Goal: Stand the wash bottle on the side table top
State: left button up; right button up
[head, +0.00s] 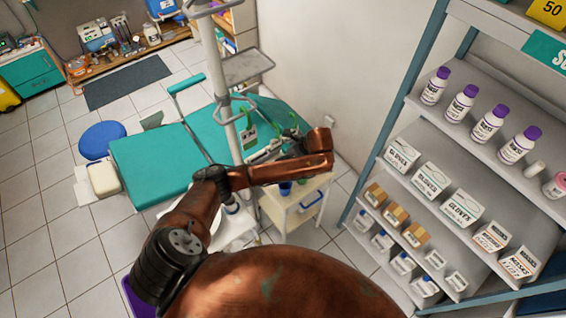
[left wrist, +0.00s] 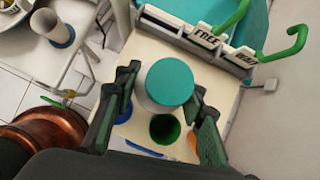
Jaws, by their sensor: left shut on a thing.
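In the left wrist view a pale cylinder with a flat teal top, seemingly the wash bottle (left wrist: 167,84), is between the two fingers of my left gripper (left wrist: 163,108). The gripper is shut on it. The cream side table (left wrist: 133,55) lies below; whether the bottle's base touches it is hidden. In the head view the side table (head: 273,207) has a blue handle and stands below my left gripper (head: 264,152). The bottle is hard to make out there. My right gripper is not in view.
A dark green cup (left wrist: 165,129) and a blue cup (left wrist: 124,111) stand on the table close to the fingers. A rack with green hooks (left wrist: 287,43) lines its far edge. A pole (head: 230,130) stands beside my arm; shelves (head: 440,140) fill the right.

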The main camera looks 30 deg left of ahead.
pick_arm(q)
jog(key=w+a+f, duration=0.1)
jog(key=f, duration=0.2)
jog(key=w+a+f, duration=0.1)
jog(key=a+f, duration=0.1)
jog(key=f, duration=0.1)
jog(key=w+a+f+b, duration=0.1)
jog(key=f, duration=0.2)
jog(key=shift+w+a, duration=0.15)
jog(key=shift+w, duration=0.05)
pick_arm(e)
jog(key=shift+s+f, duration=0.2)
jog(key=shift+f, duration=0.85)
pick_arm(q)
jog(key=o, duration=1.4)
jog(key=shift+f, duration=0.1)
